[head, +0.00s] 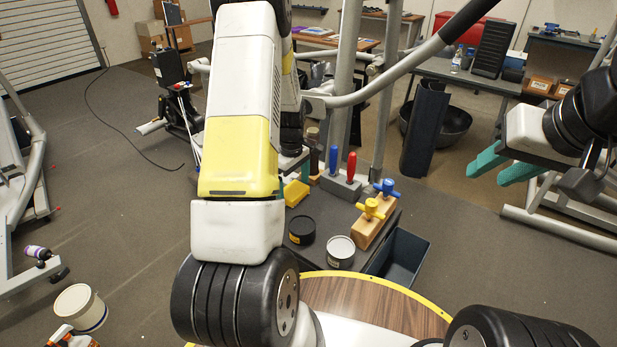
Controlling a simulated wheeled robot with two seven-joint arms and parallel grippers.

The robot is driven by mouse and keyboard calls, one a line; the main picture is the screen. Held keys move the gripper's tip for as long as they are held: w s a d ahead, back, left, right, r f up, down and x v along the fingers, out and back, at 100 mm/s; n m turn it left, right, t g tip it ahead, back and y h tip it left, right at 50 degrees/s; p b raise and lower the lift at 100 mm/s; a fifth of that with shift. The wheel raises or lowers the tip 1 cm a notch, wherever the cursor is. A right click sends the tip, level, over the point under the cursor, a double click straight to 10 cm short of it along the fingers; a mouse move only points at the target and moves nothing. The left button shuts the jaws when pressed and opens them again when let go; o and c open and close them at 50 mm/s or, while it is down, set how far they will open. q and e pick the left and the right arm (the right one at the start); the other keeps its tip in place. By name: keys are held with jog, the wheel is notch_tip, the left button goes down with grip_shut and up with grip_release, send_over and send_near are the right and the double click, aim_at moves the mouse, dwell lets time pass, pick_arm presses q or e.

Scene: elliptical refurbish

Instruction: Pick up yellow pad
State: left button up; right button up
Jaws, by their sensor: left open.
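The yellow pad (296,193) lies on the dark work surface near the middle, just right of my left arm's yellow and white link. My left gripper (294,179) is mostly hidden behind that arm; bits of its teal fingers show beside and just behind the pad. It is open, and I cannot tell whether the fingers touch the pad. My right gripper (502,168) is at the right with two teal fingers spread apart, open and empty, away from the work surface.
Right of the pad are a grey block (342,187) with red- and blue-handled tools and a wooden block (373,222) with yellow and blue knobs. A black tin (302,231), an open can (341,252) and a dark bin (400,257) stand nearer. Gym frames surround the area.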

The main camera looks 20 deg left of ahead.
pick_arm(q)
jog(key=shift+f, duration=0.9)
jog(key=c, duration=1.2)
jog(key=shift+r, duration=0.1)
jog(key=shift+c, duration=0.2)
jog(key=shift+r, duration=0.4)
jog(key=r, duration=0.1)
jog(key=d+r, duration=0.1)
jog(key=shift+s+r, duration=0.1)
jog(key=shift+r, duration=0.3)
jog(key=s+d, duration=0.1)
jog(key=d, duration=0.3)
jog(key=s+d+r, duration=0.1)
jog(key=s+d, duration=0.1)
jog(key=d, duration=0.3)
jog(key=s+d, duration=0.1)
jog(key=d, duration=0.4)
jog(key=shift+s+d+r, duration=0.15)
jog(key=shift+s+d, duration=0.05)
jog(key=shift+s, duration=0.05)
